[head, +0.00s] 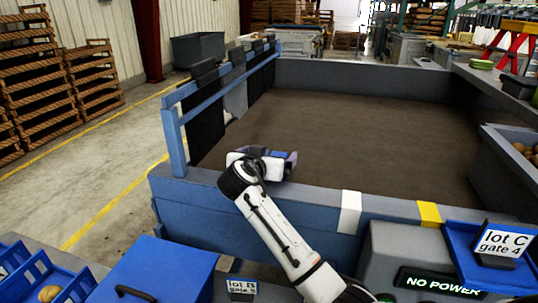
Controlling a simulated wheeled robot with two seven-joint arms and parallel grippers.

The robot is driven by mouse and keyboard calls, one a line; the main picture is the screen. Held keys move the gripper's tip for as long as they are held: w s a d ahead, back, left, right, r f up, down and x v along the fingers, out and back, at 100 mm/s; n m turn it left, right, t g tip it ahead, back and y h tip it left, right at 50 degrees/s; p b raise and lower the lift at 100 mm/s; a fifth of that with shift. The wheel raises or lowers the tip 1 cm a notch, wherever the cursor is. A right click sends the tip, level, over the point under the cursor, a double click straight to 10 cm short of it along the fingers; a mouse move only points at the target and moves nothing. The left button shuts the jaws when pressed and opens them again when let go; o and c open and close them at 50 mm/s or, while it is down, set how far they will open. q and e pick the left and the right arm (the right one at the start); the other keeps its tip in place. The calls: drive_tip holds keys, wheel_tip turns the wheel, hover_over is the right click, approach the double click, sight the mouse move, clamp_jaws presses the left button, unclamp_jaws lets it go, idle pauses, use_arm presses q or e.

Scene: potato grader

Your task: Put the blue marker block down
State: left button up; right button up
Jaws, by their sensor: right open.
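My right arm reaches up from the bottom of the head view. My right gripper (285,161) is over the near rim of the big brown-floored bed (365,130), close to its left corner. Its jaws are open, and the white wrist partly hides them. A small blue patch (281,153) shows at the jaws. It may be the blue marker block, but I cannot tell it apart from the gripper or whether it touches the rim. My left gripper is out of view.
The near rim carries a white stripe (349,212) and a yellow stripe (429,213). A blue rail frame (173,140) stands along the left side. A grey control box (400,250) reads "NO POWER". A "lot C gate 4" sign (502,243) stands at right. The bed floor is clear.

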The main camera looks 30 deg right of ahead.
drive_tip(key=v, duration=1.2)
